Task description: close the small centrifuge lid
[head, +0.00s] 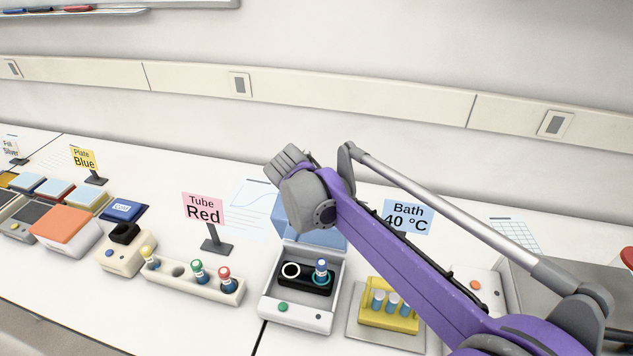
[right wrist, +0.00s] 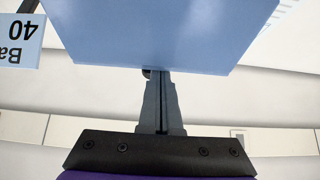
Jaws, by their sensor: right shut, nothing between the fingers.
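The small centrifuge (head: 298,310) is a white box on the bench with its blue lid (head: 322,236) standing open at the back. Its dark rotor holds a blue-capped tube (head: 321,271) beside a white-ringed hole. My right arm reaches in from the right, and its grey wrist covers part of the lid in the head view. In the right wrist view my right gripper (right wrist: 156,78) is shut and empty, its tips at the edge of the blue lid (right wrist: 160,30). I cannot tell whether they touch. My left gripper is out of view.
A tube rack (head: 193,281) stands left of the centrifuge, with a "Tube Red" sign (head: 204,208) behind it. A yellow tube block (head: 388,318) stands close on the right, with a "Bath 40 °C" sign (head: 408,214) behind. The wall is behind the bench.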

